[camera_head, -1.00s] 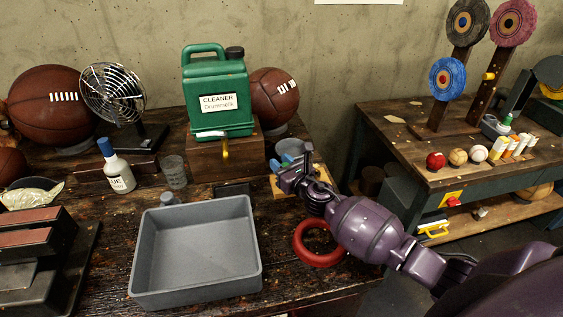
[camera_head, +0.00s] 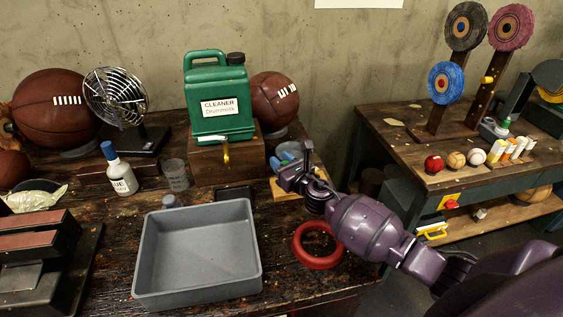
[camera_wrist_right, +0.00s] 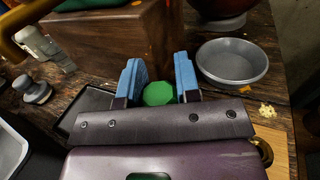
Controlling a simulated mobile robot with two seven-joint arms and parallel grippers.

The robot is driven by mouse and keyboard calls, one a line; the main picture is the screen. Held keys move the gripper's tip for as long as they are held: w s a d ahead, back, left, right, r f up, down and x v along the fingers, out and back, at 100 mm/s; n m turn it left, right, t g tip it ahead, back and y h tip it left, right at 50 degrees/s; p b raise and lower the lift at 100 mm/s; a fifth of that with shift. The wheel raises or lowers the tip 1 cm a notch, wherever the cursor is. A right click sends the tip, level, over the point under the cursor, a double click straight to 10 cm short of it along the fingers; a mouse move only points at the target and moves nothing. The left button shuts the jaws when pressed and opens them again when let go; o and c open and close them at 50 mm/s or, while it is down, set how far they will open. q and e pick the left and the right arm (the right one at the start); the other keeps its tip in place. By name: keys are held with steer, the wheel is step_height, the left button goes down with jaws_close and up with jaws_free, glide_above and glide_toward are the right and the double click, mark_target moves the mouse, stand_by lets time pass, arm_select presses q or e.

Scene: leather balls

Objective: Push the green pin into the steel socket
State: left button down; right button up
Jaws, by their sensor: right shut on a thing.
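My right gripper (camera_head: 279,166) is over the wooden board at the back right of the near bench. In the right wrist view its two blue fingertips (camera_wrist_right: 160,82) are closed on the green pin (camera_wrist_right: 158,94), which shows as a green octagonal end between them. I cannot make out the pin in the head view. I cannot make out the steel socket; the area under the gripper is hidden. My left gripper is in neither view.
A metal bowl (camera_wrist_right: 232,62) stands beyond the fingers to the right, near the wooden block (camera_head: 226,160) under the green cleaner can (camera_head: 219,105). A grey tray (camera_head: 198,292) lies to the left. A red ring (camera_head: 318,262) lies near my right arm.

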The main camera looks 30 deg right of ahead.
steer(key=shift+f+b, duration=0.3)
steer(key=shift+f, duration=0.05)
stand_by(0.7)
steer(key=shift+f, duration=0.15)
steer(key=shift+f, duration=0.1)
stand_by(0.6)
steer(key=shift+f+b, duration=0.3)
steer(key=shift+b, duration=0.2)
steer(key=shift+s+f, duration=0.1)
steer(key=shift+f, duration=0.2)
steer(key=shift+f, duration=0.15)
stand_by(0.3)
steer(key=shift+r, duration=0.45)
steer(key=shift+r+p, duration=0.65)
steer(key=shift+r, duration=0.05)
